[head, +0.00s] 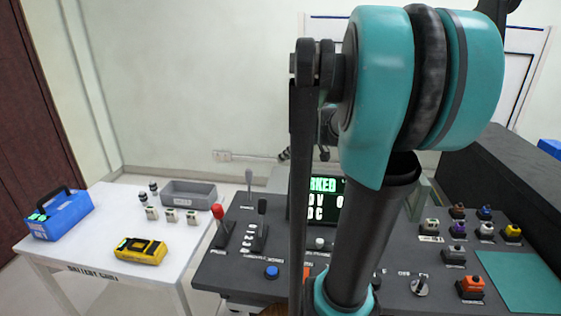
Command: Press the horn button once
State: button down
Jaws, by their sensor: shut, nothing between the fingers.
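The grey control console (222,272) carries several buttons. A round blue button (271,271) is on its front left part. An orange-red button (307,271) is partly hidden by my arm. A pale round button (320,243) sits below the display. No label legible here tells me which is the horn button. What looks like my gripper (285,155) is a small dark shape, mostly hidden behind my arm. It is shut and empty, above the back of the console, apart from the buttons.
A lit display (325,203) is partly covered by my arm. Several coloured blocks and a knob (420,286) are at right. A white table (90,285) holds a blue case (60,215) and yellow device (140,251).

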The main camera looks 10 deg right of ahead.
aim_at(272, 271)
jog(key=k, duration=1)
